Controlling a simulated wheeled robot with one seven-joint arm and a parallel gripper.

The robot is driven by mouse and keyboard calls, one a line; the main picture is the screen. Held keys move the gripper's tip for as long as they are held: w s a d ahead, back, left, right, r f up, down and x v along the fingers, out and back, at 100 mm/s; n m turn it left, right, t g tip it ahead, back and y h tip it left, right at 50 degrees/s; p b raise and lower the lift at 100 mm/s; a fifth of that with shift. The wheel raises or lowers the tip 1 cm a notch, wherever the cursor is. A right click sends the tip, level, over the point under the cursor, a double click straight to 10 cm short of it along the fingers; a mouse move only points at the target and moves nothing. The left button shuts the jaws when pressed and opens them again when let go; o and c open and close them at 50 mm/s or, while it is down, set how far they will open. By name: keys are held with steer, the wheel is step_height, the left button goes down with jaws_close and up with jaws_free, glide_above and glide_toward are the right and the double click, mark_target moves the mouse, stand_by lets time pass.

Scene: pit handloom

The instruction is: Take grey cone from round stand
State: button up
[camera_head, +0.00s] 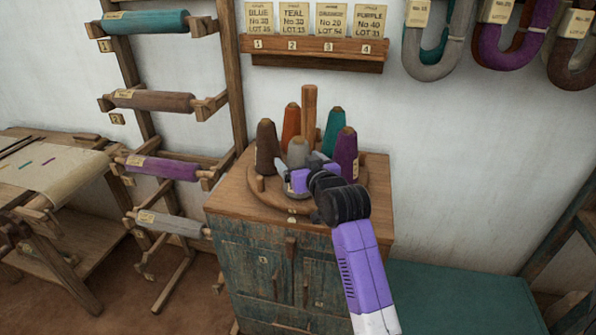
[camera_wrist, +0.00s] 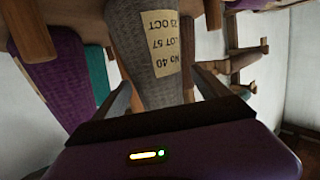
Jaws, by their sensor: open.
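The grey cone (camera_head: 298,152) stands at the front of the round stand (camera_head: 268,196), in front of the wooden centre post (camera_head: 309,108). My gripper (camera_head: 299,166) is at the cone from the front, covering its lower part in the head view. In the wrist view the grey cone (camera_wrist: 150,40) bears a paper label and lies between the two fingers of my open gripper (camera_wrist: 163,95). A gap shows beside the right finger; I cannot tell whether the left one touches.
A purple cone (camera_head: 346,152) stands close at the right of my gripper. Teal (camera_head: 333,130), rust (camera_head: 291,126) and brown (camera_head: 267,147) cones share the stand, which is on a worn cabinet (camera_head: 262,245). A card shelf (camera_head: 315,60) hangs above; a yarn rack (camera_head: 236,85) stands left.

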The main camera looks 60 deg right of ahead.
steer(key=shift+x, duration=1.9)
steer(key=shift+s+f, duration=0.1)
steer(key=shift+s, duration=0.05)
steer(key=c, duration=1.6)
steer(key=shift+c, duration=0.3)
